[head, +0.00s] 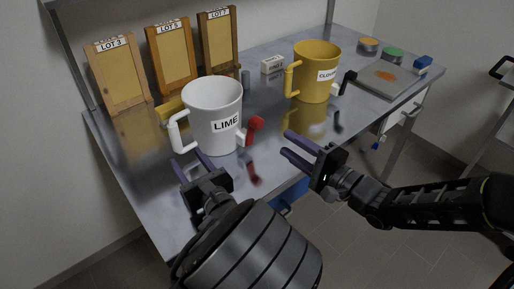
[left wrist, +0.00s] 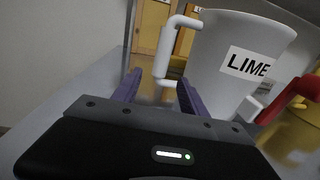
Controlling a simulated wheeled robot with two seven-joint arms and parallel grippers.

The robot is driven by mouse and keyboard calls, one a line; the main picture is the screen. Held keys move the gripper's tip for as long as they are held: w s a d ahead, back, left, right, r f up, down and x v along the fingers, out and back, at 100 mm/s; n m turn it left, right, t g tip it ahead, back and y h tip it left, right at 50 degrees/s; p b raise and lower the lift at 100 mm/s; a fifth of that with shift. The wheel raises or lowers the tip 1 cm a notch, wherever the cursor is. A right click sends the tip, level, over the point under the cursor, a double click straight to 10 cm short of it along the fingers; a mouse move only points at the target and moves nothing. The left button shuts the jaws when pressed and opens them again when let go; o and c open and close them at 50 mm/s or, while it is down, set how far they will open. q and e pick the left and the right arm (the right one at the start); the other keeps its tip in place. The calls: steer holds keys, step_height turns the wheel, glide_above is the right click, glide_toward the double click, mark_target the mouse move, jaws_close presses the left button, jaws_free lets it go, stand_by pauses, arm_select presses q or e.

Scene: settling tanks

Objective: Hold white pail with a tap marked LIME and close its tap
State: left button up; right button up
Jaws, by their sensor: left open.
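The white pail (head: 207,97) marked LIME stands upright on the metal table. It has a white side handle (head: 174,130) on its left and a tap with a red lever (head: 255,126) at its lower right. In the left wrist view the pail (left wrist: 215,75) fills the upper right, with its handle (left wrist: 165,60) ahead of the fingers and the red lever (left wrist: 290,98) at the right edge. My left gripper (head: 192,163) is open and empty, just in front of the handle. My right gripper (head: 298,150) is open and empty, right of the tap and apart from it.
A yellow pail (head: 312,62) with its own dark-levered tap (head: 347,82) stands behind to the right. Framed boards (head: 172,58) marked LOT line the back. A yellow object (head: 170,108) lies behind the white pail. Small coloured discs (head: 392,54) and a grey board (head: 385,78) lie far right.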

mark_target(179, 149)
arm_select(q)
steer(key=x, duration=0.7)
steer(key=shift+w+a, duration=0.15)
steer(key=shift+w, duration=0.1)
jaws_close()
stand_by(0.3)
stand_by(0.7)
stand_by(0.3)
